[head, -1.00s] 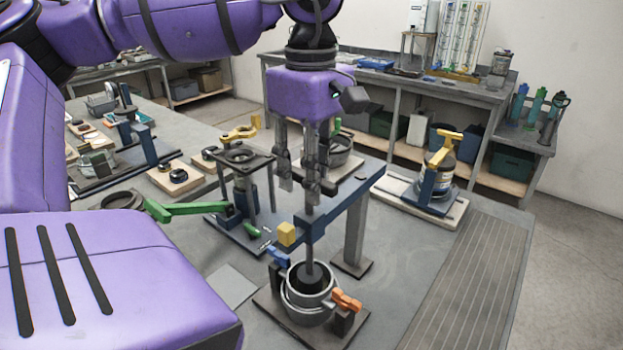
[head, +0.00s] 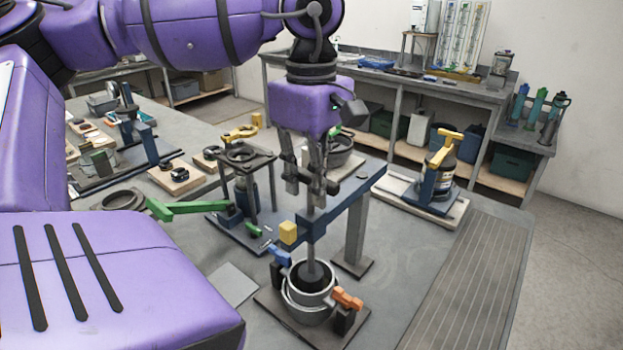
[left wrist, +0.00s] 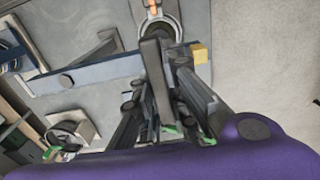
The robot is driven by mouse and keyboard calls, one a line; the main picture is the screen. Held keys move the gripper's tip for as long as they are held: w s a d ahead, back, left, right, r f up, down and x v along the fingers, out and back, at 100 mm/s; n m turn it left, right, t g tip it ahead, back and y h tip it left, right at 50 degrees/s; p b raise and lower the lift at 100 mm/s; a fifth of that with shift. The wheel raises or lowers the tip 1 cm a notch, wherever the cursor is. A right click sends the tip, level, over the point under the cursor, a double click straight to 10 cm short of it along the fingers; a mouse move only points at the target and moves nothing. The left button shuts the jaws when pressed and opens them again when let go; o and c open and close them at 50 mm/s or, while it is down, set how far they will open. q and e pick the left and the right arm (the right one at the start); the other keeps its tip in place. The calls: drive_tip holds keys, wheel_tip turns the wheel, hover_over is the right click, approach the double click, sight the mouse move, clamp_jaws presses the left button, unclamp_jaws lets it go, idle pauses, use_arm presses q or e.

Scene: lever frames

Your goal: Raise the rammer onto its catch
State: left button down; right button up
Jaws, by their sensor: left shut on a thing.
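The rammer (head: 311,262) is an upright grey rod passing through the blue beam (head: 345,200) of a stand. Its dark foot (head: 309,283) sits inside a grey ring mould (head: 306,306). My left gripper (head: 311,189) points down above the beam and is shut on the rammer's upper rod. In the left wrist view the rammer (left wrist: 157,75) is a grey bar running between the fingers (left wrist: 160,112). A yellow block (head: 288,232) sits at the beam's end beside the rod; I cannot tell if it is the catch. My right gripper is not in view.
A dark stand (head: 246,165) on a blue base and a green lever (head: 185,208) lie left of the rammer. Blue and orange clamps (head: 347,299) flank the mould. A blue device with a yellow handle (head: 440,165) stands right. Bench space in front right is clear.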

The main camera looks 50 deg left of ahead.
use_arm(q)
drive_tip(key=shift+r, duration=0.35)
wheel_tip(320, 180, up, 8)
drive_tip(key=shift+r+p, duration=0.2)
drive_tip(key=shift+p, duration=0.55)
drive_tip(key=shift+w+r, duration=0.1)
drive_tip(key=shift+r, duration=0.05)
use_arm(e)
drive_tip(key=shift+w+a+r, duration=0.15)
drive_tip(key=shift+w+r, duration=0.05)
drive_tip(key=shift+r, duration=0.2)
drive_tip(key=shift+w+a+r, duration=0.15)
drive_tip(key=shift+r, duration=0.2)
use_arm(q)
drive_tip(key=c, duration=1.7)
unclamp_jaws()
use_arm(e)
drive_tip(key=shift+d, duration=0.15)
